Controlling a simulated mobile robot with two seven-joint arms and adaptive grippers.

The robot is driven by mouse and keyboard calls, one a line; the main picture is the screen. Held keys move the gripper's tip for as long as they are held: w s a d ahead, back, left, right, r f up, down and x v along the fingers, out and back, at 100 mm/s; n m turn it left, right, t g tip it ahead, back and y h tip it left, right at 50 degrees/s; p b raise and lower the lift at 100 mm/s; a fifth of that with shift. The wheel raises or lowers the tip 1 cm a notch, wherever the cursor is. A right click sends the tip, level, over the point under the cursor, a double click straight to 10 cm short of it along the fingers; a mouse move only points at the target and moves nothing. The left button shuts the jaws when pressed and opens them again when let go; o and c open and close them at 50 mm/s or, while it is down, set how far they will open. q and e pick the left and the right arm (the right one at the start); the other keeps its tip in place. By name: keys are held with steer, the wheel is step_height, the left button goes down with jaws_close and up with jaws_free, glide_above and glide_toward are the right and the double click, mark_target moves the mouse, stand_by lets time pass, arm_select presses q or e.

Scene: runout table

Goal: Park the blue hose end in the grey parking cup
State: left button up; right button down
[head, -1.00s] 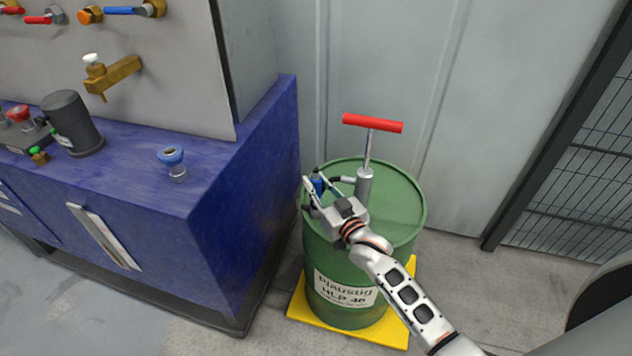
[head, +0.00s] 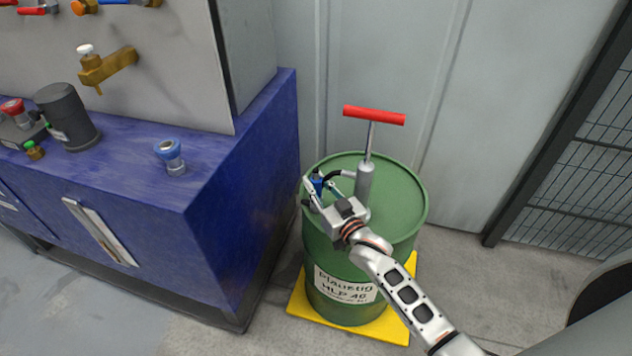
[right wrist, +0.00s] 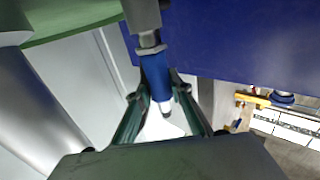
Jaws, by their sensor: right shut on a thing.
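The blue hose end (head: 317,183) is held between the fingers of my right gripper (head: 312,193), over the left edge of the green drum's top. In the right wrist view, the blue sleeve of the hose end (right wrist: 156,74) stands between the two fingertips of the right gripper (right wrist: 159,90). Its metal nose meets a grey cylindrical piece, apparently the grey parking cup (right wrist: 143,14), at the picture's top. I cannot tell how deep the nose sits in it. In the head view the cup is not clearly visible. My left gripper is not in view.
The green drum (head: 400,205) stands on a yellow base (head: 395,328). A pump (head: 364,182) with a red T-handle (head: 374,116) rises close beside my right gripper. A blue cabinet (head: 245,170) stands left of the drum, and a mesh fence (head: 575,165) is at right.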

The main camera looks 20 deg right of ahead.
steer(key=shift+f+b, duration=0.35)
steer(key=shift+f, duration=0.2)
steer(key=c, duration=1.7)
jaws_free()
steer(key=shift+f, duration=0.15)
steer(key=shift+s, duration=0.25)
steer(key=s, duration=0.3)
steer(key=s+d, duration=0.1)
steer(key=s, duration=0.3)
steer(key=s+d, duration=0.1)
steer(key=s, duration=0.3)
steer(key=shift+s+d, duration=0.15)
steer(key=shift+d, duration=0.05)
steer(key=s+f+g+p, duration=0.1)
steer(key=s+f+g, duration=0.1)
steer(key=s+f, duration=0.2)
steer(key=s+a+f+n+g+p, duration=0.1)
steer(key=s+f, duration=0.3)
steer(key=s, duration=0.6)
steer(key=s+a+f+n+g+p, duration=0.1)
steer(key=s+f+g, duration=0.3)
steer(key=s, duration=0.3)
steer(key=shift+s+f+h, duration=0.2)
steer(key=shift+h, duration=0.2)
